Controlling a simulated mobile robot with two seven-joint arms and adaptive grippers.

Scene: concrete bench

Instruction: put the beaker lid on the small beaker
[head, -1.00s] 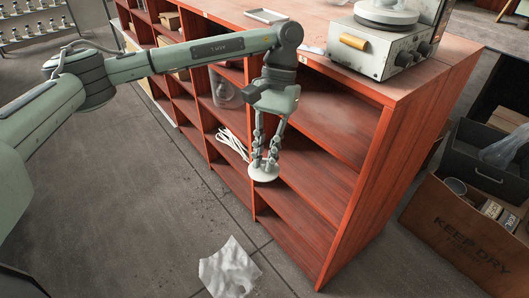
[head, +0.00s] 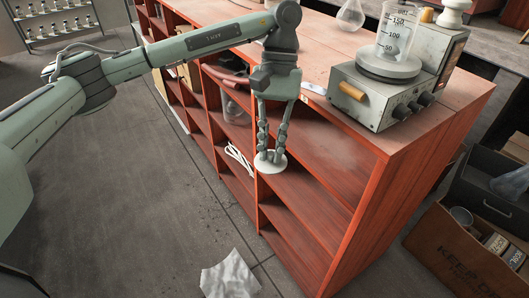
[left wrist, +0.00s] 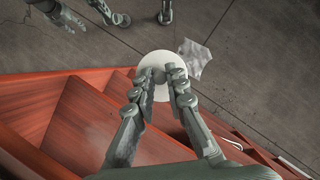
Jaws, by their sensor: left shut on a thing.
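My left gripper (head: 270,156) is shut on the white, round beaker lid (head: 271,167). It holds the lid in the air in front of the shelf unit's open side, below the top. The lid also shows between the fingertips in the left wrist view (left wrist: 163,66). The small beaker (head: 397,38), clear with printed volume marks, stands upright on the round plate of a grey instrument (head: 381,88) on top of the unit, to the right of the gripper and higher.
Crumpled paper (head: 230,276) lies on the floor. A brown box (head: 462,250) stands at the lower right.

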